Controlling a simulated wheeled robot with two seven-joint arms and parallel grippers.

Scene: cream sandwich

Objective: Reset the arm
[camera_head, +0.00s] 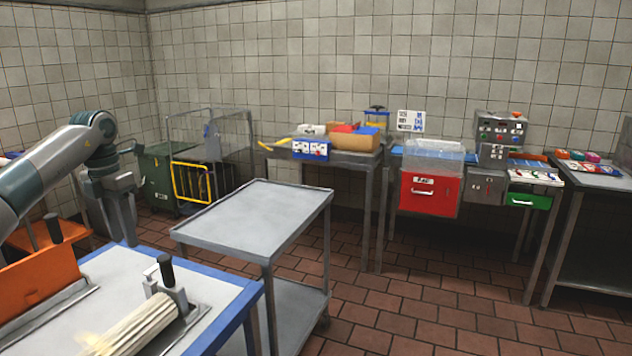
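My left arm comes in from the left edge, and its gripper (128,238) hangs pointing down over the far edge of the blue-edged work table (215,288). Its fingers overlap in this side-on view, so I cannot tell whether they are apart. I see nothing held in it. An orange box-like device with a black handle (45,280) stands left of the gripper. A ribbed, cream-coloured roll-like thing (135,328) lies at the front of the table beside a metal clamp with a black handle (172,285). My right gripper is not in view.
A grey two-shelf cart (255,215) stands right beyond the table. A green bin (158,175) and a wire cage cart (235,135) are behind. Benches with a red drawer (430,203) and a control box (500,130) line the wall. The tiled floor (390,300) at right is clear.

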